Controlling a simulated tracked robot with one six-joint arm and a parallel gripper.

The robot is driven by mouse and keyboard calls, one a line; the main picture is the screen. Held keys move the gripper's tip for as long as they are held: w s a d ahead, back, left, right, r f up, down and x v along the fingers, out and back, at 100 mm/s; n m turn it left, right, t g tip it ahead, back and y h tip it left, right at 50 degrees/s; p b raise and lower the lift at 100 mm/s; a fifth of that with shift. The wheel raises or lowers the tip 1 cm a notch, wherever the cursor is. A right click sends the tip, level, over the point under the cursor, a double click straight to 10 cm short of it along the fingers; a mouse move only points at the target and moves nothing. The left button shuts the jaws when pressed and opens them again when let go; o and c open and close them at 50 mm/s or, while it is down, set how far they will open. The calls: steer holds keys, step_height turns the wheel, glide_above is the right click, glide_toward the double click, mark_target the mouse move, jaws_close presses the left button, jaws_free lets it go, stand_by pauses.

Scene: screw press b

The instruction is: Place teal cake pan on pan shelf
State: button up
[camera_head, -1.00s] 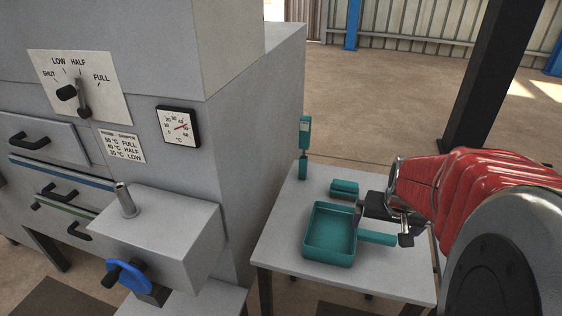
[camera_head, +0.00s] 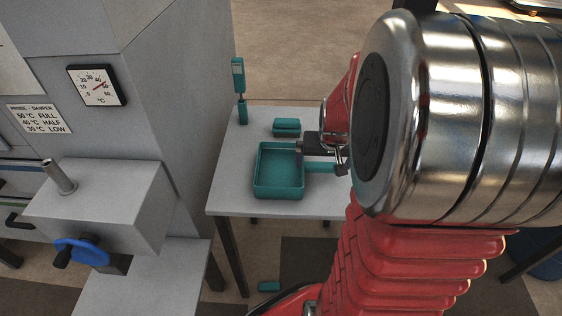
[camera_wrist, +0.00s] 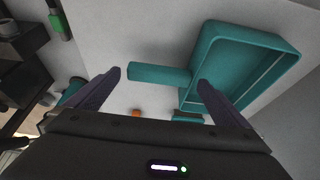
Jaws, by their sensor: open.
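The teal cake pan (camera_head: 280,172) lies flat and open side up on a light grey table, its handle pointing right in the head view. In the wrist view the pan (camera_wrist: 238,62) is at upper right, its handle (camera_wrist: 158,74) lying across just beyond the fingertips. My gripper (camera_wrist: 160,84) is open and empty, with its fingers apart. In the head view my gripper (camera_head: 306,149) is beside the pan's right wall, above the handle; my arm hides part of it. I cannot pick out the pan shelf in these views.
The grey table (camera_head: 228,190) also holds a teal block-like item (camera_head: 286,128) and an upright teal item (camera_head: 240,92) at its back.

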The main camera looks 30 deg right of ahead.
steer(key=shift+x, duration=1.1)
steer(key=c, duration=1.3)
steer(key=shift+r, duration=0.1)
step_height(320, 180, up, 10)
